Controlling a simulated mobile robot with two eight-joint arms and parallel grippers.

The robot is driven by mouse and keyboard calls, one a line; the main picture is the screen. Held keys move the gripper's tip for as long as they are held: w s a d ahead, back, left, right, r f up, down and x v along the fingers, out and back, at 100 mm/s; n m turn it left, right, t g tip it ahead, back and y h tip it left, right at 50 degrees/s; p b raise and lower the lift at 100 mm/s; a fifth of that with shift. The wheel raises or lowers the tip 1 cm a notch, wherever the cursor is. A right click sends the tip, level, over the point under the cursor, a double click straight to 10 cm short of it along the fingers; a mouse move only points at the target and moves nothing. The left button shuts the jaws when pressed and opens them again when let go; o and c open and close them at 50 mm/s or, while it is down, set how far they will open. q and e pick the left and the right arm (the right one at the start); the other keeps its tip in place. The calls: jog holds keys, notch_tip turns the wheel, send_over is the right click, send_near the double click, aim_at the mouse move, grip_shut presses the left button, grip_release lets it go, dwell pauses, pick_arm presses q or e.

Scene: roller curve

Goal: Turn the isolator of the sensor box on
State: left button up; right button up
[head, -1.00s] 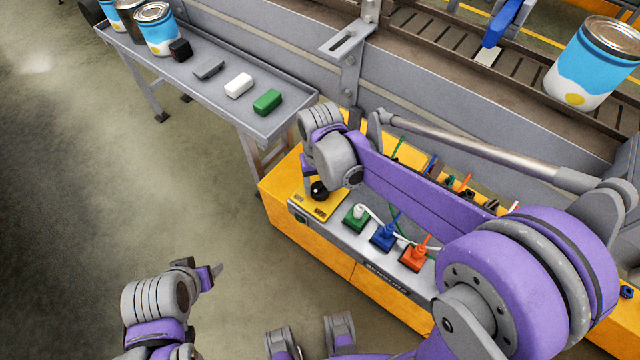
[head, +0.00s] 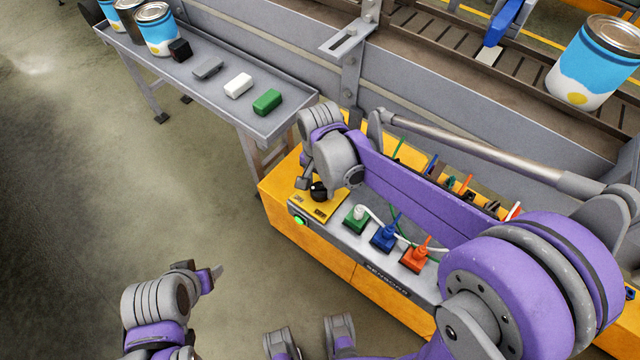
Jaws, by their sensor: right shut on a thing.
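The sensor box (head: 283,222) is a yellow-orange cabinet with a grey sloping front strip marked SENSORS. Its isolator is a black rotary knob (head: 319,196) on a yellow plate (head: 327,212) at the left end. My right gripper (head: 312,188) is at the knob and shut on it; the hand hides part of the knob and most of the fingers.
Green (head: 356,219), blue (head: 385,237) and orange (head: 415,257) plugs with cables sit right of the isolator. My right arm crosses above the box. A grey side table (head: 215,92) with cans and small blocks stands behind left. The floor at left is clear.

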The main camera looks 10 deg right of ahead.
aim_at(320, 187)
jog(key=shift+m, duration=0.3)
jog(key=o, duration=1.4)
jog(key=shift+r, duration=0.1)
notch_tip(320, 187, up, 11)
jog(key=shift+f+p, duration=0.15)
jog(key=shift+p, duration=0.4)
